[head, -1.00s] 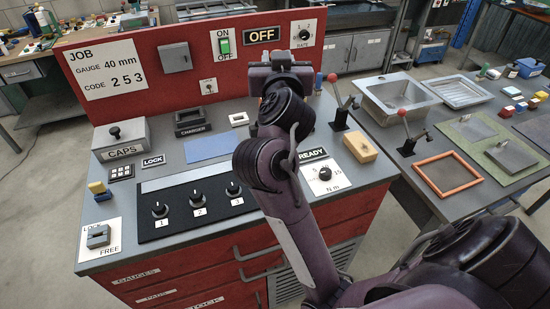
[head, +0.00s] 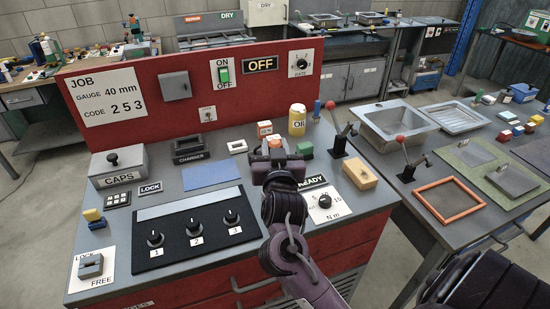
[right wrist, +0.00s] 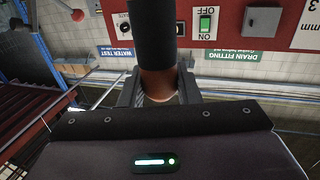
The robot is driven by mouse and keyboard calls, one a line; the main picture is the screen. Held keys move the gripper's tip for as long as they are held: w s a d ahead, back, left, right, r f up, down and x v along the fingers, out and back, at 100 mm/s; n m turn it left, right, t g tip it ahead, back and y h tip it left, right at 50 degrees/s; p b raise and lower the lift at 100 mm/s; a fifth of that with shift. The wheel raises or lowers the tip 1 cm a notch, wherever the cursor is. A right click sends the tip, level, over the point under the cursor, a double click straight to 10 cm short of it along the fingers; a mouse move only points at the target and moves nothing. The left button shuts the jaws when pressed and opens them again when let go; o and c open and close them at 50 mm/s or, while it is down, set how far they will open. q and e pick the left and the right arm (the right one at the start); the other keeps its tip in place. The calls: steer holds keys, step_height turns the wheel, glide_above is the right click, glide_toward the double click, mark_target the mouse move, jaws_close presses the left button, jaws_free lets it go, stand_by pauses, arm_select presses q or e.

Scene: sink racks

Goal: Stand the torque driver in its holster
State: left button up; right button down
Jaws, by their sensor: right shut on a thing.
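My right gripper (head: 274,150) is over the back middle of the grey worktop, seen from behind. In the right wrist view its jaws are shut on a dark cylinder with a reddish-brown lower part (right wrist: 153,35), which looks like the torque driver. In the head view the hand hides most of the held thing. I cannot pick out the holster for certain. A dark cradle marked CHARGER (head: 189,149) stands to the left of the gripper. My left gripper is not in view.
The red panel (head: 140,108) rises behind.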

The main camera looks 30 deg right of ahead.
step_height(320, 180, down, 3)
steer(key=shift+f, duration=0.25)
steer(key=c, duration=1.1)
jaws_free()
steer(key=shift+f, duration=0.1)
steer(key=shift+r, duration=0.25)
steer(key=shift+p+v, duration=1.8)
steer(key=shift+v, duration=4.25)
